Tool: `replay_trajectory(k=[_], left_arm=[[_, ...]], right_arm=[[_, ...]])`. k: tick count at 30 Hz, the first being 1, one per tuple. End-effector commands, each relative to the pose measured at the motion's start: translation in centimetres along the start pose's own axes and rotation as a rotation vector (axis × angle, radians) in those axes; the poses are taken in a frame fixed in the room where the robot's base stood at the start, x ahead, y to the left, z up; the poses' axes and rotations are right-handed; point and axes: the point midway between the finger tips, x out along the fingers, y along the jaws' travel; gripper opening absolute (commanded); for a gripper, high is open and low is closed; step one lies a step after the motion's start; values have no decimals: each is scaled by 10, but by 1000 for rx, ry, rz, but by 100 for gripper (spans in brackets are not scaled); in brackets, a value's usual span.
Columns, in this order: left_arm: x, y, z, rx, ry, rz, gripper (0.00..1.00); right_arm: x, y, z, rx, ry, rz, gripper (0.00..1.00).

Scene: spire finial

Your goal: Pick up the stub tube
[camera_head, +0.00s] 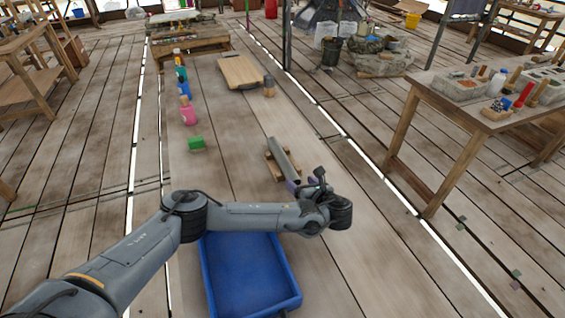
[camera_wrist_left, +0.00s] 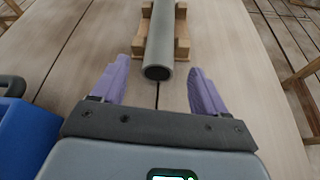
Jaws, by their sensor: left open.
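The stub tube (camera_head: 283,158) is a grey hollow pipe lying on a small wooden cradle (camera_head: 270,168) on the plank surface. In the left wrist view the tube (camera_wrist_left: 160,42) points its open end towards me, and the wooden cradle (camera_wrist_left: 183,45) shows on both sides under it. My left gripper (camera_head: 298,186) is at the tube's near end. In the left wrist view its purple fingers (camera_wrist_left: 159,88) are open and empty, one to each side of the tube's near end and slightly short of it. My right gripper is not in view.
A blue tray (camera_head: 250,270) lies below my left arm, near the cradle. A wooden board (camera_head: 240,72) lies farther back. A workbench (camera_head: 460,115) stands on the right.

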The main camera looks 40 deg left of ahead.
Motion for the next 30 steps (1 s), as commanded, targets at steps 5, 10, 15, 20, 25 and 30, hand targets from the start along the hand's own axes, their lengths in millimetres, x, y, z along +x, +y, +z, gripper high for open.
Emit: replay_trajectory(k=[5, 10, 15, 20, 25, 30], left_arm=[[11, 0, -3, -1, 0, 2, 74], [33, 1, -6, -1, 0, 2, 74], [50, 1, -5, -2, 2, -1, 74], [54, 1, -3, -2, 2, -1, 74], [54, 1, -3, -2, 2, -1, 72], [53, 1, -3, -1, 2, -1, 46]], right_arm=[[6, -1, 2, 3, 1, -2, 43], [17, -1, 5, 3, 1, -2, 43], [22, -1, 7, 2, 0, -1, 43], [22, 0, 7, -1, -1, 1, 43], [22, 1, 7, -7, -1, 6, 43], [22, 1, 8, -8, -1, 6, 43]])
